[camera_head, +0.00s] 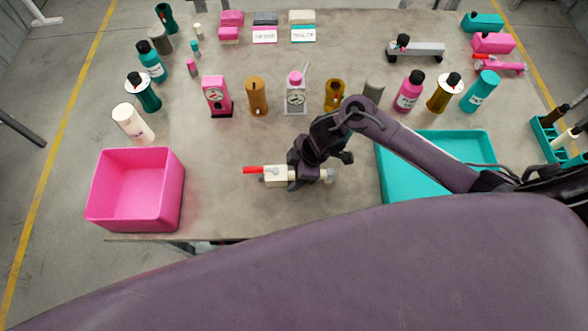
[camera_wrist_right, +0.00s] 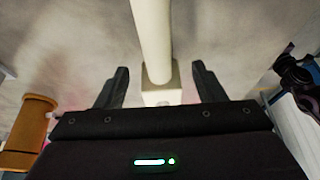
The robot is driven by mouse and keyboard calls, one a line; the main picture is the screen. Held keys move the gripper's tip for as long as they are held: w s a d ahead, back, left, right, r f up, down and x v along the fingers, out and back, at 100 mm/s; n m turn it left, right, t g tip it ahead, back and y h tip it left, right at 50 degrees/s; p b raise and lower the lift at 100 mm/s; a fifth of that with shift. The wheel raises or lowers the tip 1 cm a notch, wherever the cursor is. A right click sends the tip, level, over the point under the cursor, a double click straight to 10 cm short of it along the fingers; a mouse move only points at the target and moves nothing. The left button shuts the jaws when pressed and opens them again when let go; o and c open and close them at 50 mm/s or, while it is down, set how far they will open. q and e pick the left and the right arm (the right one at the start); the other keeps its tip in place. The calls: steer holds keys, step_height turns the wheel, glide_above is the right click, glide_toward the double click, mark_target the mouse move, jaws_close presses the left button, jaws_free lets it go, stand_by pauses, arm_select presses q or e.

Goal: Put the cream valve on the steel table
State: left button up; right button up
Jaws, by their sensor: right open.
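The cream valve (camera_head: 277,173) lies on the steel table (camera_head: 220,190) near its front edge, with a red handle at its left end and a grey end at its right. My right gripper (camera_head: 303,172) is over the valve and hides part of its middle. In the right wrist view, a cream rod and block of the valve (camera_wrist_right: 152,45) show between the two dark fingers of the gripper (camera_wrist_right: 160,72), which stand apart with gaps on both sides. I cannot tell whether the valve touches the table under the gripper. My left gripper is not in view.
A pink bin (camera_head: 135,190) stands at the front left and a teal tray (camera_head: 440,150) at the right, under my right arm. A pink gauge block (camera_head: 216,96), an orange cylinder (camera_head: 257,96) and several bottles stand farther back. The table is clear between bin and valve.

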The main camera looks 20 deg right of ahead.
steer(key=shift+r, duration=0.25)
steer(key=v, duration=1.1)
steer(key=shift+d+r, duration=0.3)
steer(key=shift+r, duration=0.05)
steer(key=shift+s, duration=0.1)
